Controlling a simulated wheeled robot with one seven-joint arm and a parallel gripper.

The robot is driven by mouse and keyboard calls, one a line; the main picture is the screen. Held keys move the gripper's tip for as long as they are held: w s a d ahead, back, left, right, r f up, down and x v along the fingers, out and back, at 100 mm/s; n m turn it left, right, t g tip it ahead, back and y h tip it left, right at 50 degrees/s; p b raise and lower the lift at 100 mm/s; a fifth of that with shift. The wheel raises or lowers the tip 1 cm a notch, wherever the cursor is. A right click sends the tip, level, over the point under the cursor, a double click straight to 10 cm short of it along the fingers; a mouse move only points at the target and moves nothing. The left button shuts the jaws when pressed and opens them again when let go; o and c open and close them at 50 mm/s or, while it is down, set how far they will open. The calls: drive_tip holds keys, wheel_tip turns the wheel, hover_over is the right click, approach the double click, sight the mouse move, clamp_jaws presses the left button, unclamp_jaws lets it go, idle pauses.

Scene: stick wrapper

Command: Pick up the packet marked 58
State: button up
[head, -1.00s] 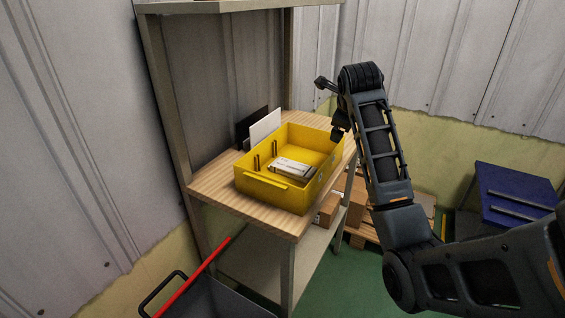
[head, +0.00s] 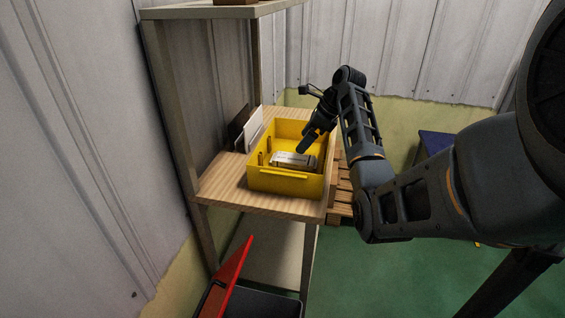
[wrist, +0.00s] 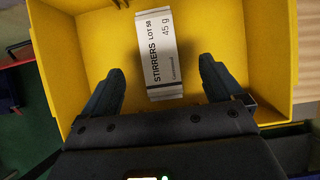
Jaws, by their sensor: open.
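My gripper (wrist: 160,80) is open, with one finger on each side of the packet's near part in the wrist view. Gaps show between both fingers and the packet. In the head view my gripper (head: 306,143) is over the bin's right part, close to the packet. I cannot tell its exact height above the packet.
The yellow bin (head: 285,183) stands on a wooden shelf (head: 222,190), its walls around the packet. White and dark panels (head: 251,130) stand upright behind it at left. A shelf post (head: 168,130) rises at left, with an upper shelf (head: 205,11) above.

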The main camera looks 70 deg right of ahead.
sight(295, 158)
drive_tip(key=x, duration=0.5)
drive_tip(key=s+x, duration=0.1)
drive_tip(key=x, duration=0.1)
drive_tip(key=shift+w+a+f+p, duration=0.1)
drive_tip(key=shift+a+f+p, duration=0.05)
drive_tip(key=shift+f+p, duration=0.2)
drive_tip(key=shift+c, duration=0.2)
drive_tip(key=c, duration=1.1)
